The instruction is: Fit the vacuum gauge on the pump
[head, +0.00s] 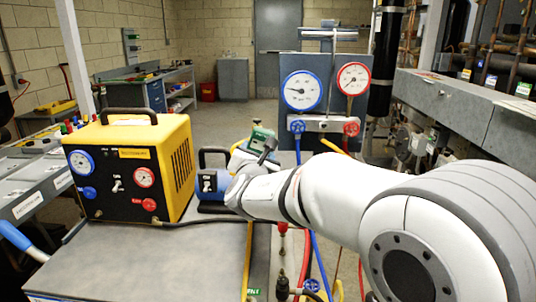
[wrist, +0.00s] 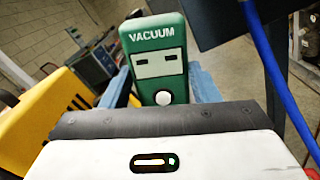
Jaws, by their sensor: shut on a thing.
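The vacuum gauge (wrist: 161,62) is a green box marked VACUUM, with two dark display windows and a white round button. It stands slightly tilted in the wrist view, and its lower end is hidden behind my wrist. In the head view the green gauge (head: 263,133) shows just beyond my gripper (head: 262,153), which is shut on it. The fingertips are largely hidden. The blue pump (head: 208,184) with a dark handle stands on the grey bench top, left of and below my gripper. My arm covers its right part, so I cannot tell whether the gauge touches it.
A yellow machine (head: 131,168) with two dials stands left of the pump. A manifold panel (head: 325,98) with blue and red gauges rises behind my arm. Yellow, red and blue hoses (head: 319,262) hang near the bench's right side. Bare bench top (head: 150,265) lies in front.

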